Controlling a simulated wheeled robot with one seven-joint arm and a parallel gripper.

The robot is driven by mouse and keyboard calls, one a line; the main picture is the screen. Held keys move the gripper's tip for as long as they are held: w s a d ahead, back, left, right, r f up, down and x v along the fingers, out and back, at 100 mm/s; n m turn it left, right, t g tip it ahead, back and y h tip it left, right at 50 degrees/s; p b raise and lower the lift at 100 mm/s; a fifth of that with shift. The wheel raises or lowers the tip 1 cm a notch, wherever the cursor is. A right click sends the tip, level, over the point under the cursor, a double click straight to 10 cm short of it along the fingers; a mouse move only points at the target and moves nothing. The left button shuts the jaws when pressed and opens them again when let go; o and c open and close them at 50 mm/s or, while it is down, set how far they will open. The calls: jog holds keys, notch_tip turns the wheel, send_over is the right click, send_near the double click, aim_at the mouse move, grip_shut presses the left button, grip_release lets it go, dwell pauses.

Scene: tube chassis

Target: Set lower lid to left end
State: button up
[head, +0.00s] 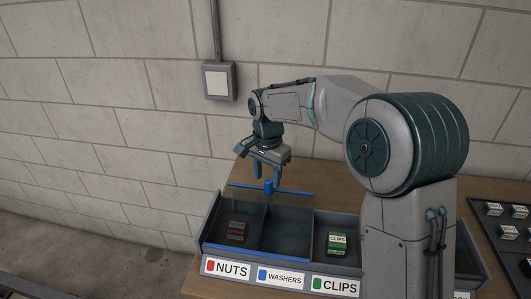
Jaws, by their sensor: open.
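The organizer tray (206,222) has compartments labelled NUTS, WASHERS and CLIPS. A thin blue bar (298,193) with an upright blue knob (268,187) runs along the back edge, behind the NUTS and WASHERS compartments. It looks like part of a sliding lid. Whether a clear panel joins it, and which lid is lower, I cannot tell. My gripper (269,173) points down with its fingers apart, over the knob and close to it. Whether the fingers straddle or touch the knob is unclear.
A dark red box (237,230) lies in the NUTS compartment and a green CLIPS box (338,243) in the CLIPS one. My arm hides the tray's right part. A dark panel with small labelled blocks (508,232) is at right. Bare wooden table (345,179) shows behind the tray.

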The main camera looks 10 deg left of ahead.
notch_tip(320, 180, up, 11)
dwell(0.3)
jog(key=shift+s+r, duration=0.1)
jog(key=s+d+f+n+t, duration=0.1)
jog(key=s+d+f, duration=0.3)
jog(key=s+d, duration=0.7)
jog(key=s+d+f+n+t, duration=0.2)
jog(key=s+d+f+n, duration=0.2)
jog(key=s+d, duration=0.7)
jog(key=d, duration=0.3)
jog(key=shift+s, duration=0.35)
dwell(0.6)
